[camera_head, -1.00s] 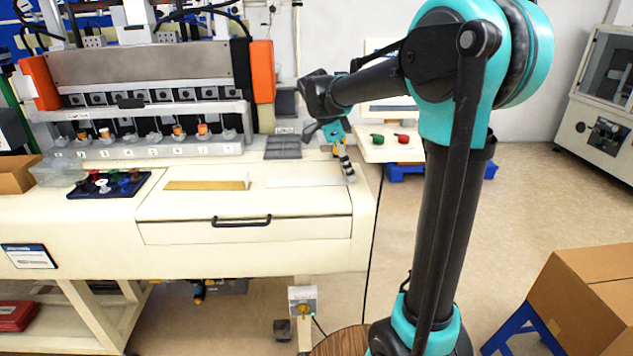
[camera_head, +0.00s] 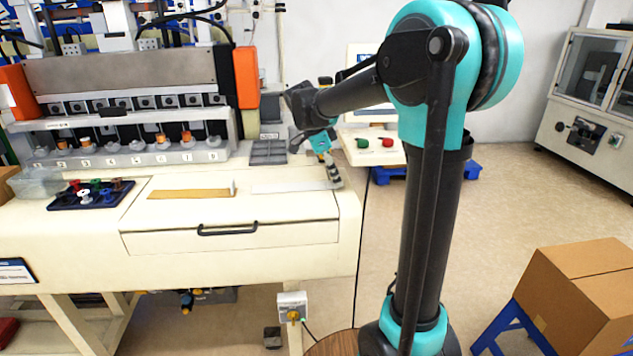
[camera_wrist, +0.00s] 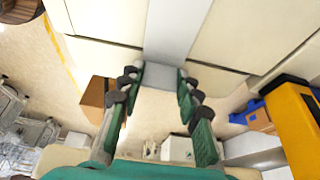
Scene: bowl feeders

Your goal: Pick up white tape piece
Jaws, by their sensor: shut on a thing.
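The white tape piece (camera_head: 285,187) is a pale flat strip at the right part of the machine's cream top in the head view. In the wrist view the strip (camera_wrist: 175,30) runs away from me, with its near end between my fingertips. My gripper (camera_head: 335,178) is at the strip's right end, near the right edge of the top. In the wrist view my gripper (camera_wrist: 160,82) has its dark-tipped green fingers closed on that end. I cannot tell whether the strip is clear of the surface.
A brown-yellow strip (camera_head: 190,193) lies left of the white one. A dark tray of coloured spools (camera_head: 92,193) and a clear box (camera_head: 38,182) stand further left. A grey tray (camera_head: 268,151) is behind. A cardboard box (camera_head: 575,290) is at right; open floor lies between.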

